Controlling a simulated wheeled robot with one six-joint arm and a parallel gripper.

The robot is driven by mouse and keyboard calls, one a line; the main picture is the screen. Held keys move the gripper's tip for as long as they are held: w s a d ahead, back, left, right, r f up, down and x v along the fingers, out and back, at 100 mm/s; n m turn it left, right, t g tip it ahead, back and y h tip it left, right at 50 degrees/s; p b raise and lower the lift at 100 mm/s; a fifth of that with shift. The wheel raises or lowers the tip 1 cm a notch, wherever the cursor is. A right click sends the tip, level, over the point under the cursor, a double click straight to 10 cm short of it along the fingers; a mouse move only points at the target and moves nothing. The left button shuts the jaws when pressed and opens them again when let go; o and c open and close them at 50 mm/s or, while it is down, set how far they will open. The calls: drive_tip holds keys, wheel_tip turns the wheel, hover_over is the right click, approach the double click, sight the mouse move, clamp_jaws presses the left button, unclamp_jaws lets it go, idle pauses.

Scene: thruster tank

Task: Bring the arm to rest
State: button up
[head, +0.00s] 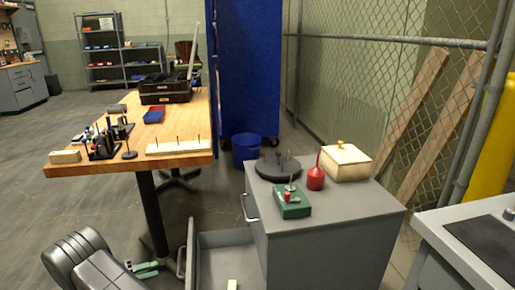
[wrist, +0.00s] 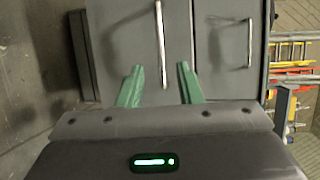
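My gripper (head: 146,269) is low at the bottom left of the head view, just left of the pulled-out drawer. Its two green fingers show in the wrist view (wrist: 160,78), spread apart with nothing held between them. The drawer (head: 191,247) of the grey cabinet (head: 330,240) stands open. Its bar handle (head: 180,263) is close to the fingertips but apart from them in the head view. In the wrist view the handle (wrist: 162,45) lies ahead, between the lines of the fingers. My dark arm link runs at the bottom left.
A cream block (head: 232,285) lies in the drawer. A green box (head: 292,202), red oil can (head: 316,178), dark round base (head: 278,168) and cream box (head: 345,162) stand on the cabinet. A wooden workbench (head: 185,160) is behind my gripper. Floor at the left is clear.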

drive_tip(key=b+x, duration=0.1)
drive_tip(key=x, duration=0.7)
drive_tip(key=shift+d, duration=0.25)
drive_tip(key=shift+w, duration=0.15)
drive_tip(key=shift+r, duration=0.1)
